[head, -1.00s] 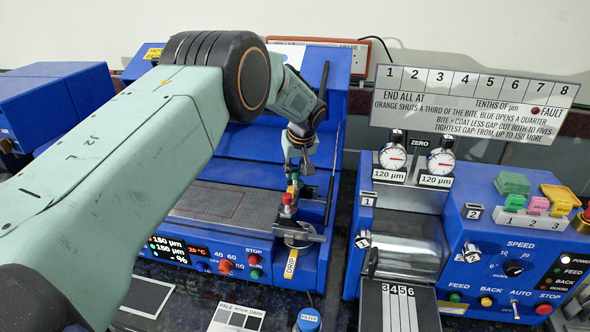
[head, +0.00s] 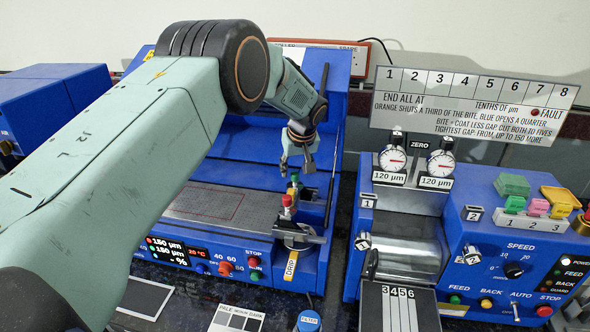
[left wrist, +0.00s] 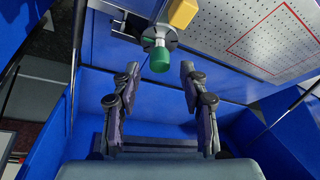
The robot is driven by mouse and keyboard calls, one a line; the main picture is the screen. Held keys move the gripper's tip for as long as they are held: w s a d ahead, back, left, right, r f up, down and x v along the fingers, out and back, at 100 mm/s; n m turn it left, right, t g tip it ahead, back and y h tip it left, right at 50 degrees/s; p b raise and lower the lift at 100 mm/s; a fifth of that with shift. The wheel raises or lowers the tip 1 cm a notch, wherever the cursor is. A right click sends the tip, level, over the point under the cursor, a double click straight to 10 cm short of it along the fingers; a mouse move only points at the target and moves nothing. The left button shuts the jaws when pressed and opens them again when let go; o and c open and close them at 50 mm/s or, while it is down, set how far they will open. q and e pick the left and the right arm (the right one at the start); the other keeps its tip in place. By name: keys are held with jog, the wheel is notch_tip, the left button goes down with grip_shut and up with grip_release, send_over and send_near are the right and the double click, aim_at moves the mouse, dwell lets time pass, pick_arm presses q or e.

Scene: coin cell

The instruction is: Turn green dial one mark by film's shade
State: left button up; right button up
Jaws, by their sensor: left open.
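The green dial (head: 294,179) is a small green knob at the right end of the blue coater. In the head view it sits just below my left gripper (head: 297,168). It also shows in the left wrist view (left wrist: 160,60), between and slightly beyond the open fingertips (left wrist: 159,70), apart from both. My left gripper is open and empty. A red-topped knob (head: 287,202) stands in front of the green dial. The coater's flat bed (head: 185,208) carries a red outline; the film's shade is hard to tell. A shade card (head: 236,320) marked pale, medium and dark lies in front.
A display panel (head: 168,250) and several buttons line the coater's front. A yellow block (left wrist: 184,12) sits beside the dial in the left wrist view. To the right stands a blue roller press (head: 500,235) with two gauges and a sign (head: 470,105).

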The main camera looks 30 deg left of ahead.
pick_arm(q)
jog(key=v, duration=1)
jog(key=shift+s+d+r, duration=0.15)
jog(key=shift+r, duration=0.15)
